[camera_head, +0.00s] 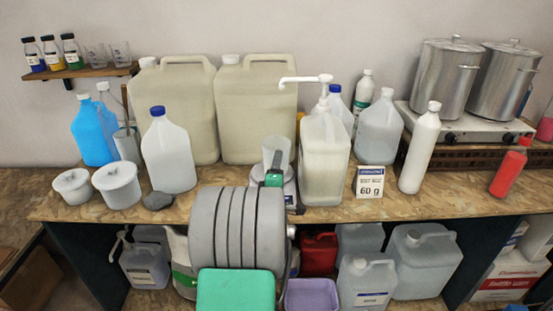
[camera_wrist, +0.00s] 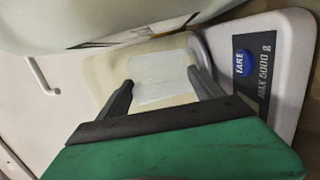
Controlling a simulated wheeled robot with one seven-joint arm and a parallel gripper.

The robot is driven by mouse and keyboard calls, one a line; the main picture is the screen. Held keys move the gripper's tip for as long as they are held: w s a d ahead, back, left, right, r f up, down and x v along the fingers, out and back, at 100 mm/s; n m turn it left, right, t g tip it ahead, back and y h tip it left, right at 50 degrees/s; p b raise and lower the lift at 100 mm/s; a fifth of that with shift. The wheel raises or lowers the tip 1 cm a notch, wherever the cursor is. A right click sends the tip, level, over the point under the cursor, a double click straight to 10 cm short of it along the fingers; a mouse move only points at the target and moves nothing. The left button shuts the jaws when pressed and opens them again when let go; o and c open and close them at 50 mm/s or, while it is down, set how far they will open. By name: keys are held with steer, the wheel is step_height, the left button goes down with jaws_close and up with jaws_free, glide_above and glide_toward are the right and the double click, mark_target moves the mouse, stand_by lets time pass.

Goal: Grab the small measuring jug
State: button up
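The small measuring jug appears to be the translucent, pale cup (camera_head: 276,150) on the white scale (camera_head: 290,190) in the head view; its lower part is hidden behind my gripper. My gripper (camera_head: 274,172) is right in front of it, its green body low at the scale. In the wrist view, the two dark fingers of my gripper (camera_wrist: 160,76) stand apart. A whitish, see-through patch (camera_wrist: 160,82), probably the jug, shows between them above the scale plate (camera_wrist: 285,40). I see no clear contact between fingers and jug.
A white jug with a blue cap (camera_head: 168,155) stands to the left. Large beige canisters (camera_head: 257,110) are behind. A dark stone (camera_head: 158,200) lies near the front edge.

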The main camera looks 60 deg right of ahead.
steer(key=c, duration=1.3)
steer(key=shift+c, duration=1.2)
steer(key=shift+r, duration=0.15)
